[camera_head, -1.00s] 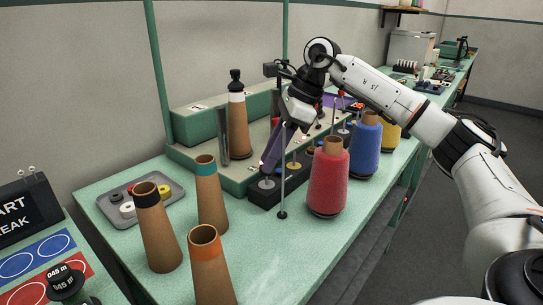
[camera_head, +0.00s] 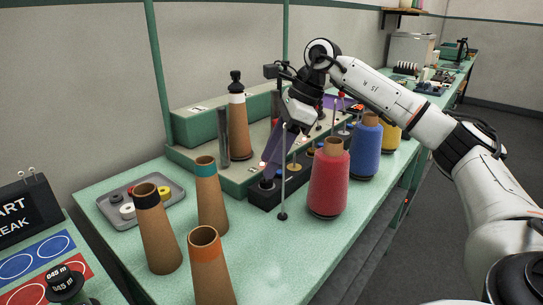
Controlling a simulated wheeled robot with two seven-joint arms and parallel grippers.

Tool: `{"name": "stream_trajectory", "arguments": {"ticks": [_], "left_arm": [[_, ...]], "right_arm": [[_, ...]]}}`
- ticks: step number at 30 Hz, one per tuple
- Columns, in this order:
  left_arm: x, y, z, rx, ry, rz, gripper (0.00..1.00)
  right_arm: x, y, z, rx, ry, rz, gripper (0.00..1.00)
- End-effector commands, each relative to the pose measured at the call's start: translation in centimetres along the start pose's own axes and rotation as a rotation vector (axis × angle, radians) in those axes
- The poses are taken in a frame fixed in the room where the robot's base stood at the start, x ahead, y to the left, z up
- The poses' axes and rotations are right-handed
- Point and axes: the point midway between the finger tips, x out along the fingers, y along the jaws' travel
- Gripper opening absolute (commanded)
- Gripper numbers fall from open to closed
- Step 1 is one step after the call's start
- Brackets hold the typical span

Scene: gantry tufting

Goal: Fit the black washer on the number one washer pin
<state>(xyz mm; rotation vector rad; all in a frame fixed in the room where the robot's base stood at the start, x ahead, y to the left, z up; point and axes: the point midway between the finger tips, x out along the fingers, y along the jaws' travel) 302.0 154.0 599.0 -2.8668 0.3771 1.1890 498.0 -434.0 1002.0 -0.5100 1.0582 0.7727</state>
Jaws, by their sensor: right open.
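My right gripper (camera_head: 268,177) is open, with its purple fingers pointing down over the near-left end of a low black block (camera_head: 262,197). The block carries a row of pins on round bases, one of them yellow (camera_head: 293,167). At the fingertips, a small dark ring, likely the black washer (camera_head: 267,185), shows on the nearest base. The pin there is mostly hidden by the fingers, and I cannot read its number. I cannot tell whether the ring lies fully flat. My left gripper is not in view.
A grey tray (camera_head: 143,222) holds white, yellow and dark small parts. Bare brown cones, one with an orange band (camera_head: 208,270), stand in front of it. A red spool (camera_head: 328,180) and blue spool (camera_head: 366,147) stand right of the block. A thin upright rod (camera_head: 283,190) stands close to the gripper.

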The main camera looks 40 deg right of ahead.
Motion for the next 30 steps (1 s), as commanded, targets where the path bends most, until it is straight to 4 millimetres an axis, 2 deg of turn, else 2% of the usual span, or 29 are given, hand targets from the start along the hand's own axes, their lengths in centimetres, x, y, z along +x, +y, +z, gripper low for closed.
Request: {"name": "stream_trajectory", "arguments": {"ticks": [1, 2, 12, 16, 21, 26, 30], "left_arm": [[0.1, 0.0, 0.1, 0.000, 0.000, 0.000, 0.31], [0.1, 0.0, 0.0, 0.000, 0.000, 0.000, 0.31], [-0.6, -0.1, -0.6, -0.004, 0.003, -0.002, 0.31], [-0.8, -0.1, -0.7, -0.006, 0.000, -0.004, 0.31], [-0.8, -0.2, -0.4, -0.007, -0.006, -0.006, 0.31], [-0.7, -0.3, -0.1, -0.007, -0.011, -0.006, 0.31], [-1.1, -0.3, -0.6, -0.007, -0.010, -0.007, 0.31]], "right_arm": [[0.8, 0.5, -0.8, -0.010, 0.033, 0.023, 0.45], [0.4, 0.5, -0.7, -0.009, 0.032, 0.021, 0.45], [-7.3, 0.2, 0.0, -0.001, 0.001, -0.002, 0.45], [-9.2, 0.2, 0.1, 0.000, -0.005, -0.007, 0.45], [-10.3, 0.2, 0.1, 0.001, -0.007, -0.009, 0.45], [-10.5, 0.2, 0.1, 0.001, -0.008, -0.009, 0.45], [-11.0, 0.2, 0.3, 0.001, -0.009, -0.010, 0.45]]}}
